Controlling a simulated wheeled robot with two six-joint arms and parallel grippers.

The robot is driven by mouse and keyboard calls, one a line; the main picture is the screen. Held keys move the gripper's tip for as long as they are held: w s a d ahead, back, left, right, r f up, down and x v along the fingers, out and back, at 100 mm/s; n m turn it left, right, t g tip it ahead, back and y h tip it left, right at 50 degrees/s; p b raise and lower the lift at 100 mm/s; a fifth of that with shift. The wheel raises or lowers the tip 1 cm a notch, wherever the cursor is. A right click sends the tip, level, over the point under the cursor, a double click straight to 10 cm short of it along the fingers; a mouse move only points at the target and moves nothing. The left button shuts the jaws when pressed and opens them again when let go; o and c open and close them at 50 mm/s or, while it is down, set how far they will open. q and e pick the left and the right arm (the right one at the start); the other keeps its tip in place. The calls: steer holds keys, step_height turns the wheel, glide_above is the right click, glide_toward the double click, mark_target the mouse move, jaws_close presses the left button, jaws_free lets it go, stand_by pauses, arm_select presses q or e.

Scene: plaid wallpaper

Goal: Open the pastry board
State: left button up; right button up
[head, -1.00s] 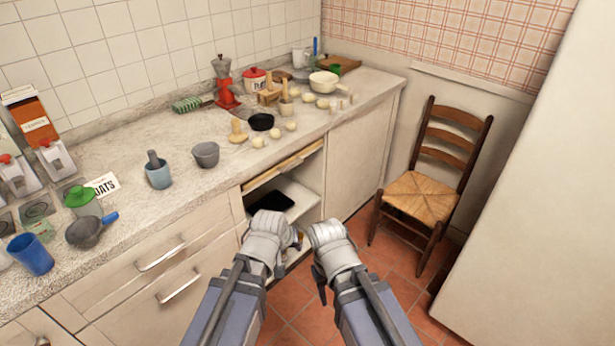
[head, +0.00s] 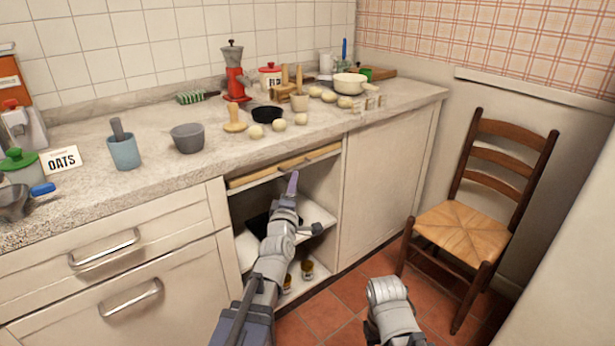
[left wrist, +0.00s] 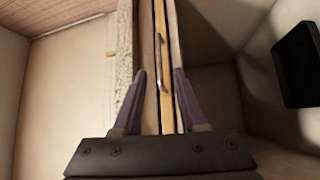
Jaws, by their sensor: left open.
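The pastry board (head: 282,168) is a pale wooden slab in a slot just under the counter top, above an open cupboard. It looks pushed in, roughly flush with the cabinet front. In the left wrist view the board's front edge (left wrist: 161,75) runs upright between the fingers, with a small metal pull (left wrist: 163,52) on it. My left gripper (head: 291,184) is just in front of and below the board; its fingers (left wrist: 160,76) are open on either side of the edge, with no clear contact. My right arm's end (head: 390,300) is low over the floor; its fingers are hidden.
The open cupboard has a shelf (head: 250,248) with a dark flat item (head: 260,224) and small jars (head: 307,269) below. The counter (head: 200,165) above holds dough balls, bowls and a pan. A chair (head: 465,235) stands at right. Some tiled floor between is clear.

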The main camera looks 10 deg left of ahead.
mark_target(298, 168)
arm_select(q)
steer(key=shift+w+a+r+p, duration=0.15)
steer(key=shift+w+r+p, duration=0.05)
steer(key=shift+w, duration=1.1)
steer(key=shift+w+a+r+p, duration=0.15)
steer(key=shift+w+p, duration=0.05)
steer(key=shift+w, duration=1.05)
steer(key=shift+w+a+r+p, duration=0.15)
steer(key=shift+w+r+p, duration=0.05)
steer(key=shift+w, duration=1.1)
jaws_close()
